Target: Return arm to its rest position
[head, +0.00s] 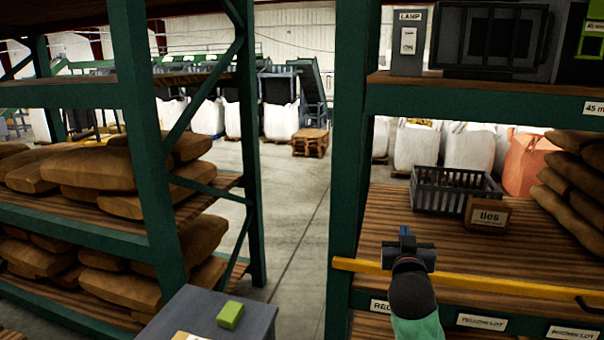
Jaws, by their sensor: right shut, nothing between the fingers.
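My right gripper (405,240) is in front of the right-hand rack, just above the yellow bar (490,284) along the front of the wooden shelf (375,215). It is shut and empty, with its arm coming up from the bottom edge. I cannot tell whether it touches the bar. My left gripper is not in view.
A dark crate (455,190) and a "ties" sign (488,215) stand on the shelf beyond my gripper. A green rack post (350,170) rises to its left. A grey surface with a green block (230,315) is at bottom centre. Sacks (110,180) fill the left rack; an aisle (295,220) lies between.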

